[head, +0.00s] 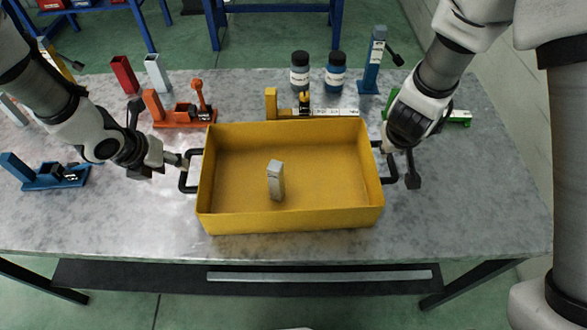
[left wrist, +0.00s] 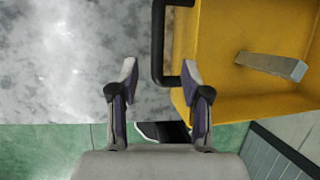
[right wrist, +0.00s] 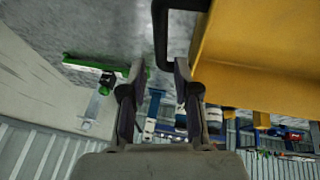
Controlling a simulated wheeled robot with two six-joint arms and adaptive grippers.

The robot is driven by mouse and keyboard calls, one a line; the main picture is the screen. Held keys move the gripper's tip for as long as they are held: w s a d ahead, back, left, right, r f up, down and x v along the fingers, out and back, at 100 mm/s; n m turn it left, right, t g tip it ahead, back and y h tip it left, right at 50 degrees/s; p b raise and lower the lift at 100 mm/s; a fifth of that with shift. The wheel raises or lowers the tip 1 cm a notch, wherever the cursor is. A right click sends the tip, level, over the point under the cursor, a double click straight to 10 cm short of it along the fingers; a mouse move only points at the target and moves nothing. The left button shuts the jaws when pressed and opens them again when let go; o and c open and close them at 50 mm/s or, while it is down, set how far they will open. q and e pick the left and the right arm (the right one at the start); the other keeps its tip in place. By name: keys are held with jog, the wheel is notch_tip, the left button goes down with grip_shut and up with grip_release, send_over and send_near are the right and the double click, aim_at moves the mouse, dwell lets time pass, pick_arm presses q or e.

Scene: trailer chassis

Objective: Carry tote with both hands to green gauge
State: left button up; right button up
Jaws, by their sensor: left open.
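The yellow tote (head: 290,218) sits on the grey table with a grey block (head: 276,182) inside. It has a black handle on each side. My left gripper (head: 177,160) is open at the left handle (head: 185,178); in the left wrist view that handle (left wrist: 157,45) lines up with the finger gap. My right gripper (head: 400,160) is at the right handle (head: 388,178); in the right wrist view its fingers (right wrist: 160,78) are apart and the handle (right wrist: 160,35) lines up with the gap. I cannot tell contact. The green gauge (head: 458,117) stands right, partly hidden by my right arm.
A yellow gauge (head: 271,104) stands close behind the tote. Two dark bottles (head: 300,72) and a blue gauge (head: 374,60) are farther back. Orange (head: 183,120) and blue (head: 55,178) gauges are at the left. The table's front right is clear.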

aim_at(183, 173)
pick_arm(q)
jog(key=x, duration=0.6)
jog(key=shift+f, duration=0.15)
pick_arm(e)
jog(key=x, duration=0.6)
jog(key=shift+a+f, duration=0.1)
pick_arm(q)
jog(key=shift+w+f, duration=0.1)
jog(key=shift+f, duration=0.45)
pick_arm(e)
jog(key=shift+w+f, duration=0.1)
jog(key=shift+f, duration=0.45)
pick_arm(q)
jog(key=c, duration=0.4)
pick_arm(e)
jog(key=c, duration=0.4)
pick_arm(q)
grip_shut()
pick_arm(e)
grip_shut()
pick_arm(q)
jog(key=shift+r, duration=0.1)
pick_arm(e)
jog(key=shift+r, duration=0.1)
